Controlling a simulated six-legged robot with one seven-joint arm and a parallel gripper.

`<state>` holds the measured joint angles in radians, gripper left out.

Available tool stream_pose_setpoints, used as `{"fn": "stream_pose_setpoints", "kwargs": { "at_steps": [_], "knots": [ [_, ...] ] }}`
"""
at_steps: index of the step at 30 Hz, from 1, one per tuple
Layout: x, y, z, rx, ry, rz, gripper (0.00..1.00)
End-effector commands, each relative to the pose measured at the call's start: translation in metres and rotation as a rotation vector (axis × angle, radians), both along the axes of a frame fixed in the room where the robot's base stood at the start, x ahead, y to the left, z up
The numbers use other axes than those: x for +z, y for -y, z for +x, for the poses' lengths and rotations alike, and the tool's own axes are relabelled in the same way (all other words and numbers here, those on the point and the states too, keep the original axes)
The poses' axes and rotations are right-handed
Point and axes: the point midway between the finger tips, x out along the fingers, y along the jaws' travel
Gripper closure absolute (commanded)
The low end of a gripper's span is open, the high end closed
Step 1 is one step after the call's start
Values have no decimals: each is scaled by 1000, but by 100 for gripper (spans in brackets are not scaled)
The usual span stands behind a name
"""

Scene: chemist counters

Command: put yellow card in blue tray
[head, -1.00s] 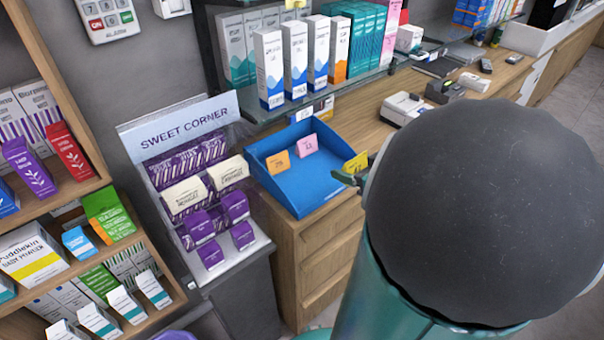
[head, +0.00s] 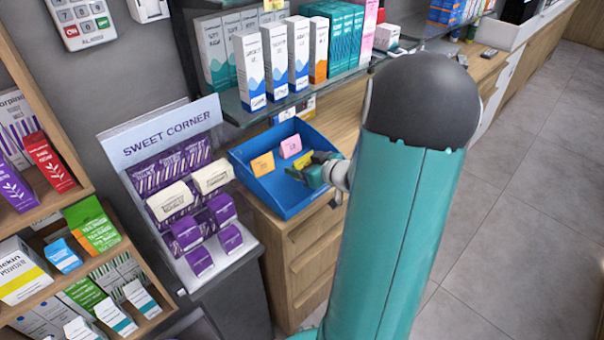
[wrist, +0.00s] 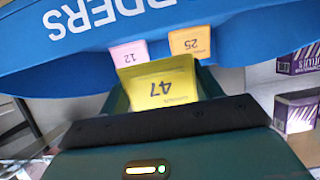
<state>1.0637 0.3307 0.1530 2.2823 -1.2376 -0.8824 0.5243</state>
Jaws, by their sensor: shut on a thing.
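The blue tray (head: 283,206) stands on the wooden counter, and its wall with white lettering fills the top of the wrist view (wrist: 215,28). An orange card (head: 262,164) and a pink card (head: 290,147) stand in it. My gripper (head: 318,171) is over the right part of the tray, shut on the yellow card (head: 304,158). In the wrist view the yellow card (wrist: 160,84), marked 47, sticks out from my gripper (wrist: 165,108), with the pink and orange cards beyond it. I cannot tell whether the yellow card touches the tray floor.
A sweet display (head: 165,135) with purple and cream packs stands close left of the tray. A glass shelf (head: 290,112) with boxes hangs behind and above it. Shelves of medicine boxes are at far left. Grey floor (head: 530,190) is open at right.

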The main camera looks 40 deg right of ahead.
Motion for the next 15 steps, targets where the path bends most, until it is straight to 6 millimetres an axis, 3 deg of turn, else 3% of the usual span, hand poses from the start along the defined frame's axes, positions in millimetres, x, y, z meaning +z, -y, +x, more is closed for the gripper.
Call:
{"fn": "stream_pose_setpoints", "kwargs": {
  "at_steps": [9,15],
  "knots": [
    [-36,1,6,-2,-1,2,57],
    [-38,1,6,-1,0,0,57]
  ]
}}
